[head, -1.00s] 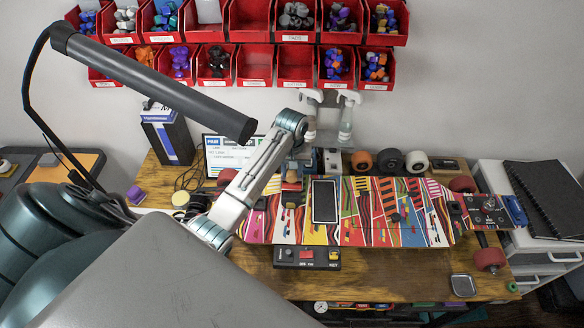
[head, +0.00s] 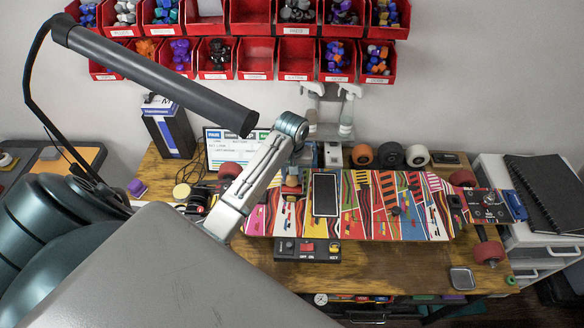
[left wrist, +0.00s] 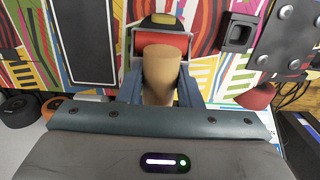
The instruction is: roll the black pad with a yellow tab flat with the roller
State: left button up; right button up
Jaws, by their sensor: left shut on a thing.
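My left gripper (left wrist: 160,90) is shut on the tan wooden handle (left wrist: 162,82) of the roller. The roller's red drum (left wrist: 170,41) shows just beyond the handle in the left wrist view. The black pad with a yellow tab (left wrist: 163,19) lies on the board right at the drum, and the drum and handle hide part of it. I cannot tell whether the drum presses on the pad. In the head view the left gripper (head: 292,178) is over the left part of the colourful skateboard deck (head: 372,208). My right gripper is not in view.
A black rectangular panel with a pale border (head: 324,195) lies on the deck right of the roller. A switch box (head: 307,250) sits in front of the deck. Loose wheels (head: 390,155) and spray bottles (head: 346,118) stand behind it. The table front (head: 390,265) has bare room.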

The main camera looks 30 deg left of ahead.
pick_arm(q)
jog(key=shift+w+a, duration=0.45)
jog(key=shift+w, duration=0.3)
jog(key=shift+w+a, duration=0.45)
jog(key=shift+w, duration=0.3)
jog(key=shift+w+a, duration=0.45)
jog(key=shift+w, duration=0.3)
notch_tip(320, 180, up, 7)
jog(key=shift+f, duration=0.1)
